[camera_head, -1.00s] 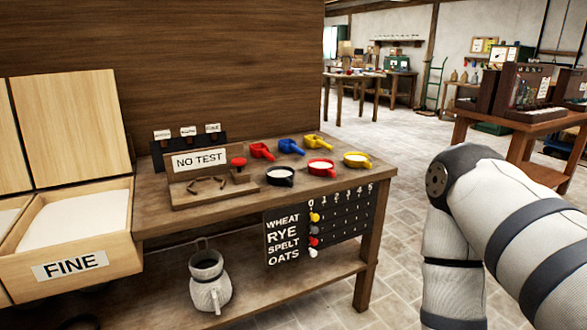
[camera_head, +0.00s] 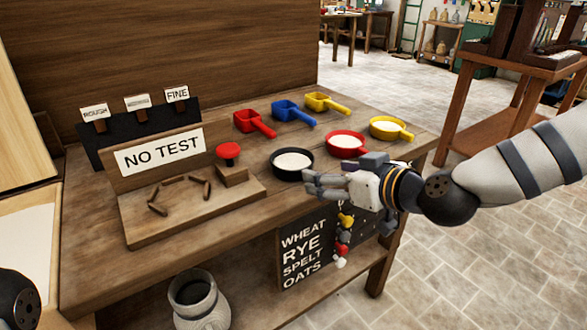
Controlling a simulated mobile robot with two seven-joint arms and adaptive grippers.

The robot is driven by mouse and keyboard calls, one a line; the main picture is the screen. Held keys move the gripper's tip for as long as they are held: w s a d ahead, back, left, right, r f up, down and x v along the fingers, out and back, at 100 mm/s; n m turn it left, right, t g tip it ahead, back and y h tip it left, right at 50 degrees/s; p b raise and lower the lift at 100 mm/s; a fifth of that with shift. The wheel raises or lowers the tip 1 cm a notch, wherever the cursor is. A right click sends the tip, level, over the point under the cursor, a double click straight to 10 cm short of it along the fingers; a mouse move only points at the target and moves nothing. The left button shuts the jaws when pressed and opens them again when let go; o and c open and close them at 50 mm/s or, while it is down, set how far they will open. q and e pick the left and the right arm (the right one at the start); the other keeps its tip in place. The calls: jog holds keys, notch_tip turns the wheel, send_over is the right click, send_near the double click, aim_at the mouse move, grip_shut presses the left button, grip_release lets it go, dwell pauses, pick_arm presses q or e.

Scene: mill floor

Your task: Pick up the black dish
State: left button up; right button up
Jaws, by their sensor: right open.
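The black dish (camera_head: 292,174) is round and shallow, with pale contents, and stands upright on the wooden table (camera_head: 90,225). My right gripper (camera_head: 312,186) reaches in from the right, at the dish's front right side. Its fingers are open and nothing is between them. The fingertips look very close to the dish rim; I cannot tell whether they touch it. My left gripper is not in view; only a dark part of my left arm shows at the lower left edge.
A red pan (camera_head: 347,141) and a yellow pan (camera_head: 392,126), both filled, stand right of the dish. Red (camera_head: 254,122), blue (camera_head: 293,111) and yellow (camera_head: 325,101) scoops lie behind. A tally board (camera_head: 306,250) hangs in front.

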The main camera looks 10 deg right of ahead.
jog(key=x, duration=0.2)
jog(key=b+x, duration=0.1)
jog(key=x, duration=0.3)
jog(key=shift+w+a+f, duration=0.1)
jog(key=shift+a+f, duration=0.2)
jog(key=shift+a, duration=0.15)
jog(key=shift+w, duration=0.1)
jog(key=shift+r, duration=0.15)
grip_shut()
